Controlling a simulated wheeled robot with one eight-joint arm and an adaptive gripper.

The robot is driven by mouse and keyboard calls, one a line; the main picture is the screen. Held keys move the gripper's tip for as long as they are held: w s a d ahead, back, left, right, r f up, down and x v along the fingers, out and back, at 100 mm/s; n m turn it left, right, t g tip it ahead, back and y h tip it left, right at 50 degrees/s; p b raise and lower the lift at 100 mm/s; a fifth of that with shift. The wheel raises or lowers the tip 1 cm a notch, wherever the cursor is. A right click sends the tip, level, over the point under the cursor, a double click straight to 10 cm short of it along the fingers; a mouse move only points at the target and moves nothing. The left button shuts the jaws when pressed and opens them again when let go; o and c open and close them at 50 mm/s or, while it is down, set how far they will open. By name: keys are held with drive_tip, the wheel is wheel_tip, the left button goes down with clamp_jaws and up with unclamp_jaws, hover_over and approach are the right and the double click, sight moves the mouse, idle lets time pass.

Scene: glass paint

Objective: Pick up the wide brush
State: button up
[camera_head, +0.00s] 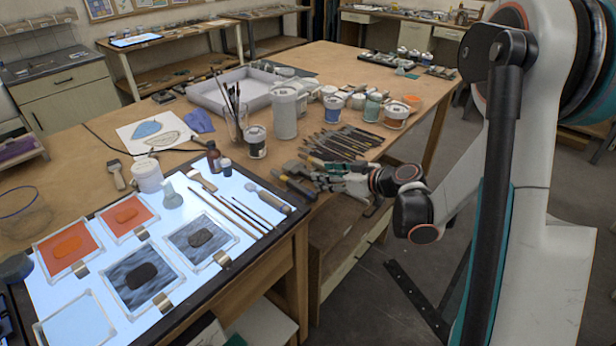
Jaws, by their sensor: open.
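A short flat brush (202,181) with a pale wooden body lies on the lit panel (180,226), above two long thin brushes (237,213). Another broad tool (115,174) with a wooden handle lies on the bench left of the white jar. I cannot tell for sure which one is the wide brush. My gripper (312,177) is open and empty, to the right of the panel, by the bench's front edge. It is apart from both tools. Its fingers overlap the hand tools behind it, so the fingertips are hard to make out.
A handled tool (268,197) lies near the panel's right edge. A white jar (147,175), small bottles (214,156) and a glass of brushes (236,126) stand behind. Framed glass samples (143,277) cover the panel's front. Many tools (343,143) lie at the right edge.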

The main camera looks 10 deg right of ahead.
sight(307, 174)
drive_tip(key=b+x, duration=0.1)
drive_tip(key=x, duration=0.4)
drive_tip(key=shift+b, duration=0.35)
clamp_jaws()
